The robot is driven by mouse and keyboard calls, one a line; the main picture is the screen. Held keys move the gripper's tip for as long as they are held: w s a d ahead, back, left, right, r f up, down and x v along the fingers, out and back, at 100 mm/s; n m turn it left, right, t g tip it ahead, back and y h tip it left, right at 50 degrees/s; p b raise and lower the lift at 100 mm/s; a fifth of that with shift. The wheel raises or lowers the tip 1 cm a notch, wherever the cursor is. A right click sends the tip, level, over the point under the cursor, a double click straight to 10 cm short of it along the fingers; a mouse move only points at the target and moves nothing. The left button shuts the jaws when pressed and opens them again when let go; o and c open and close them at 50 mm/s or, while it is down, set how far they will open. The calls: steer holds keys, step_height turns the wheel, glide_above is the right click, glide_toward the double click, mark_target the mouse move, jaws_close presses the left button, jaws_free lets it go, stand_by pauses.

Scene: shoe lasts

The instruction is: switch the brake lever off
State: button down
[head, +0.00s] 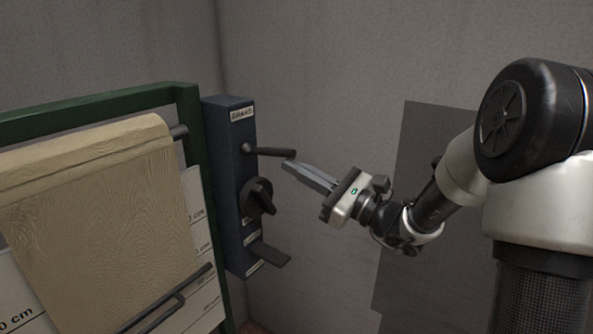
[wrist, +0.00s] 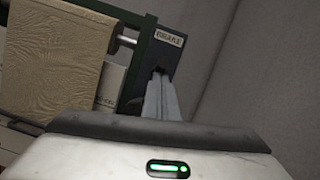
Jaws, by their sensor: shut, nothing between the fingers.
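The brake lever (head: 272,152) is a dark rod that sticks out to the right, nearly level, from a dark blue control box (head: 222,170). A label reading BRAKE (wrist: 169,38) sits above it. My gripper (head: 287,165) is shut and empty. In the head view its fingertips are just below the lever's free end; I cannot tell whether they touch it. In the wrist view the closed fingers (wrist: 159,80) point at the box below the label and hide most of the lever.
Below the lever the box carries a black rotary knob (head: 257,198) and a flat dark paddle (head: 268,254). To the left stands a green frame (head: 100,104) with a tan hide (head: 105,220) hanging on a bar. Bare grey wall lies behind and right of the box.

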step_height(320, 180, up, 5)
steer(key=shift+w+f+p, duration=0.15)
steer(key=shift+p, duration=1.05)
steer(key=shift+w+a+r+p, duration=0.2)
steer(key=shift+r+p, duration=0.25)
steer(key=shift+r, duration=0.45)
steer(key=shift+w+a+r+p, duration=0.15)
steer(key=shift+r+p, duration=0.25)
steer(key=shift+r, duration=0.5)
steer(key=shift+a, duration=0.1)
step_height(320, 180, down, 5)
steer(key=d+b, duration=0.2)
steer(key=s+d+r, duration=0.3)
steer(key=s+d, duration=0.3)
steer(key=d, duration=0.2)
steer(key=shift+d+r+b, duration=0.3)
steer(key=shift+d+b, duration=0.05)
steer(key=shift+b, duration=0.1)
steer(key=shift+s, duration=0.1)
